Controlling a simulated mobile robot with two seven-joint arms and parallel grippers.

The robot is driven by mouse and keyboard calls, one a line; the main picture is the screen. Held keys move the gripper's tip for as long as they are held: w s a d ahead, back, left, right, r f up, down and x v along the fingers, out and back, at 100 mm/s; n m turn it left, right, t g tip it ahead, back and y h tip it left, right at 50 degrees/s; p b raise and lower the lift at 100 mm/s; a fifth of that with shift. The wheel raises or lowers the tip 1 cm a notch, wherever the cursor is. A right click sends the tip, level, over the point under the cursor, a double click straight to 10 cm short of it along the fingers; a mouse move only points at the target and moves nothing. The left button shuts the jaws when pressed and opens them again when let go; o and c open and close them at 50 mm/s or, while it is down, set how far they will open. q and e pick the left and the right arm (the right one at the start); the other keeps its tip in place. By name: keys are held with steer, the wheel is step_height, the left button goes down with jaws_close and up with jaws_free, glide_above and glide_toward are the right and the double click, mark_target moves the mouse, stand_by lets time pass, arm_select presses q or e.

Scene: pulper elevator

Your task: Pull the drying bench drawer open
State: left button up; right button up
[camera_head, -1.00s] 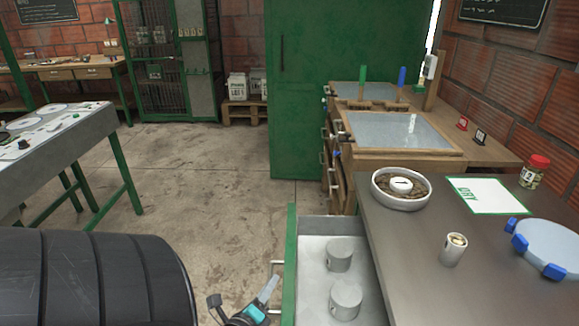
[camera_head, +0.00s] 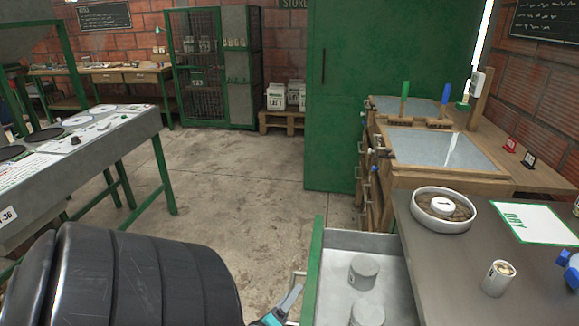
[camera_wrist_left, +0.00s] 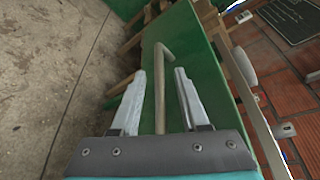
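The drying bench (camera_head: 430,235) stands at the right with a grey top. Its drawer (camera_head: 340,242) is pulled out, with a green front (camera_head: 313,270) facing left and two grey cylindrical containers inside. The drawer's bar handle (camera_head: 299,274) is on the green front, and it also shows in the wrist view (camera_wrist_left: 161,85). My left gripper (camera_head: 290,297) is at this handle. In the wrist view its fingers (camera_wrist_left: 160,95) are apart, with the handle's bar between them and gaps on both sides. My right gripper is not in view.
A round dish (camera_head: 444,226), a white cup (camera_head: 498,279) and a DRY card (camera_head: 525,222) are on the bench top. A wooden bench (camera_head: 440,184) with drawers stands behind, beside a green cabinet (camera_head: 340,150). The concrete floor (camera_head: 240,215) left of the drawer is clear.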

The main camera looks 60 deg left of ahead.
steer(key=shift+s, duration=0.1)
arm_select(q)
steer(key=p+v, duration=0.1)
steer(key=v, duration=1.4)
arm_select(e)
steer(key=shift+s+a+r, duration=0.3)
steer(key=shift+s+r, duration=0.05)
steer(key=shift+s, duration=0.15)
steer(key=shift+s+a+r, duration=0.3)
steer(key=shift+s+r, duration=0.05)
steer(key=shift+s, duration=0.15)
arm_select(q)
steer(key=shift+s, duration=0.1)
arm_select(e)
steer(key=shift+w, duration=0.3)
